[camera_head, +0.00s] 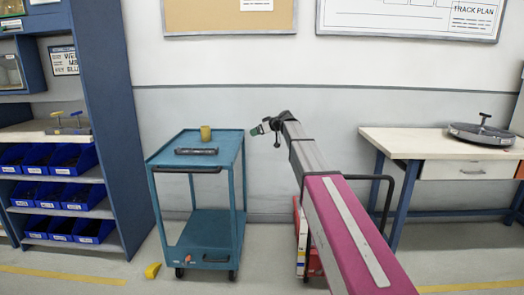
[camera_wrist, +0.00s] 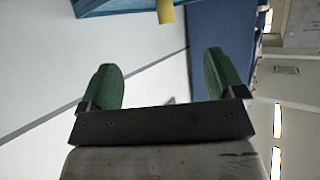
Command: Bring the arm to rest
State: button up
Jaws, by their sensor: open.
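My gripper (camera_head: 266,127) is at the end of my outstretched arm, in front of the grey wall and just right of the blue cart's top. In the wrist view, its two green fingers (camera_wrist: 167,80) stand wide apart with nothing between them. My arm, with a magenta link, reaches up from the lower right in the head view.
A blue cart (camera_head: 198,162) carries a yellow cylinder (camera_head: 206,133) and a dark bar (camera_head: 196,151). Blue shelving (camera_head: 112,120) with bins stands left. A workbench (camera_head: 410,143) with a round grey device (camera_head: 482,134) stands right. A yellow object (camera_head: 152,271) lies on the floor.

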jog(key=s+d+f+m+g+h, duration=0.25)
jog(key=s+d+f, duration=0.25)
jog(key=s+f, duration=0.6)
jog(key=s+d+f+m+g+h, duration=0.1)
jog(key=s+d+f+m+h, duration=0.25)
jog(key=s+f, duration=0.85)
jog(key=s+d+f+m+g+h, duration=0.1)
jog(key=s+d+f, duration=0.2)
jog(key=s+f, duration=0.2)
jog(key=s+d+f+m+g+h, duration=0.1)
jog(key=s+d+f, duration=0.3)
jog(key=s, duration=0.6)
jog(key=s+d+f+m+g+h, duration=0.2)
jog(key=s+d+f, duration=0.1)
jog(key=s+f, duration=0.3)
jog(key=shift+s+d+m, duration=0.3)
jog(key=shift+s+d, duration=0.05)
jog(key=shift+s, duration=0.4)
